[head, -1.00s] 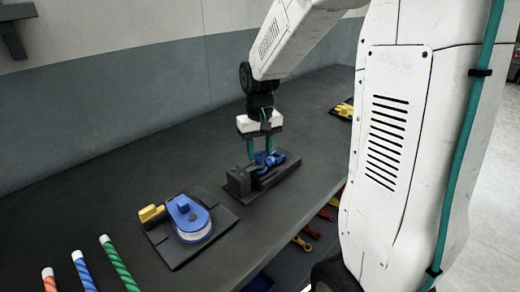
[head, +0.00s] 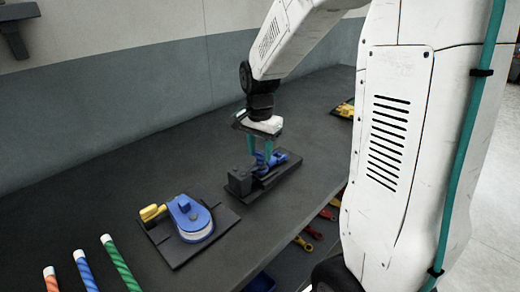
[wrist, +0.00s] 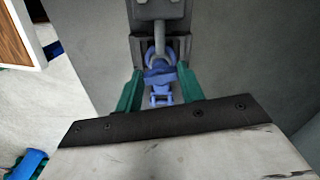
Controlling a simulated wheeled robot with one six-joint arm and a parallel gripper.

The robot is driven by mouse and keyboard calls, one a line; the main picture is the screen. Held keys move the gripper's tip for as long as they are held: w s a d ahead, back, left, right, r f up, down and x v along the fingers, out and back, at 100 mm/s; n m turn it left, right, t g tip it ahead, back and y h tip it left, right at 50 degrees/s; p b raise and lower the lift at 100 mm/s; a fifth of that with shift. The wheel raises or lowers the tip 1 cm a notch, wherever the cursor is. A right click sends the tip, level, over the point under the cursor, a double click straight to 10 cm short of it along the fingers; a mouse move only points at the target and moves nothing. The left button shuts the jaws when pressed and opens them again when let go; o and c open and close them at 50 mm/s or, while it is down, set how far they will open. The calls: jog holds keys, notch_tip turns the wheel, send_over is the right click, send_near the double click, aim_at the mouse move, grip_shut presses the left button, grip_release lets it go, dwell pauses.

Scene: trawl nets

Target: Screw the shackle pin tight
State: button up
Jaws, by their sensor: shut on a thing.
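The blue shackle (head: 277,160) lies on a dark fixture (head: 238,183) on the bench. In the wrist view the blue shackle (wrist: 163,58) loops around a grey metal bar or eye (wrist: 158,38). My gripper (head: 259,158) points down over it, its teal fingers on either side of a blue part. In the wrist view my gripper (wrist: 160,92) is shut on that blue part, which appears to be the shackle pin's head (wrist: 158,76). The pin's threads are hidden, so I cannot tell how deep it sits.
A blue block with a pale sheave (head: 192,222) and a yellow piece (head: 152,212) lie on a dark plate to the left. A yellow item (head: 344,110) lies at the far right. Tools (head: 304,242) sit below the bench edge.

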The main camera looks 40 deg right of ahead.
jog(key=m, duration=0.4)
jog(key=shift+w+r+m, duration=0.15)
jog(key=shift+w+m, duration=0.05)
jog(key=shift+m, duration=0.2)
jog(key=m, duration=0.5)
jog(key=shift+w, duration=0.1)
jog(key=m, duration=0.5)
jog(key=shift+w+d+m, duration=0.1)
jog(key=shift+m, duration=0.3)
jog(key=m, duration=0.4)
jog(key=shift+d+m, duration=0.1)
jog(key=shift+m, duration=0.2)
jog(key=o, duration=1)
notch_tip(320, 180, up, 8)
jog(key=shift+f, duration=0.15)
